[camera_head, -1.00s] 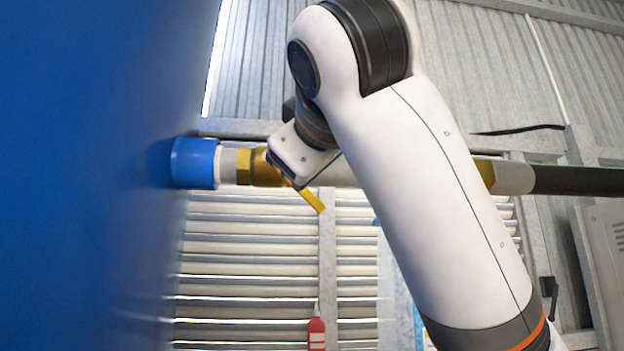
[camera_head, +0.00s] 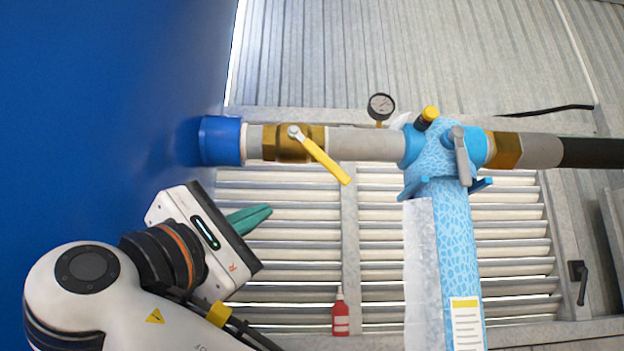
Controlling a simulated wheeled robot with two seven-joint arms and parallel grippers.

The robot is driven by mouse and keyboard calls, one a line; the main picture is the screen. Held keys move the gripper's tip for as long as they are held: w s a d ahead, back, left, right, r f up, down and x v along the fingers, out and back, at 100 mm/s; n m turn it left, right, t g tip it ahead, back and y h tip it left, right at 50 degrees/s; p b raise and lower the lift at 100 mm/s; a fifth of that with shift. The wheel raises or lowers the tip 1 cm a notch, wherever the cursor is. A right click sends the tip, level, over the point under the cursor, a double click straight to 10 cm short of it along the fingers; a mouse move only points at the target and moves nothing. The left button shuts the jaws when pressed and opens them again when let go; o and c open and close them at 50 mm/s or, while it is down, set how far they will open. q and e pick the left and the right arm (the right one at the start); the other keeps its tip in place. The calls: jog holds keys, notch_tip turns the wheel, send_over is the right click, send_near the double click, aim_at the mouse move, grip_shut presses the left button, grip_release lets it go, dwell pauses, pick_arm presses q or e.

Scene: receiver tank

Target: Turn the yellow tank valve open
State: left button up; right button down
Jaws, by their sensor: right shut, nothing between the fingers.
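The yellow tank valve has a brass body (camera_head: 290,143) on the pipe just right of the blue tank fitting. Its yellow lever handle (camera_head: 328,163) slants down to the right from a silver pivot nut, at an angle to the pipe. My right gripper (camera_head: 262,214) is below and left of the lever, apart from it. Its teal fingers are together with nothing between them, pointing right. My left gripper does not show.
The blue tank (camera_head: 100,100) fills the left side. Right of the valve are a pressure gauge (camera_head: 381,106) and a light-blue wrapped tee (camera_head: 440,152) with a grey lever (camera_head: 461,158). A red bottle (camera_head: 340,314) stands low before the louvres (camera_head: 380,260).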

aim_at(319, 154)
jog(key=w+d+r+p, duration=0.6)
jog(key=d+r+p, duration=0.1)
jog(key=p, duration=0.2)
jog(key=shift+w+d+r+h+p, duration=0.2)
jog(key=shift+w+d+h+p, duration=0.05)
jog(key=shift+d+h+p, duration=0.1)
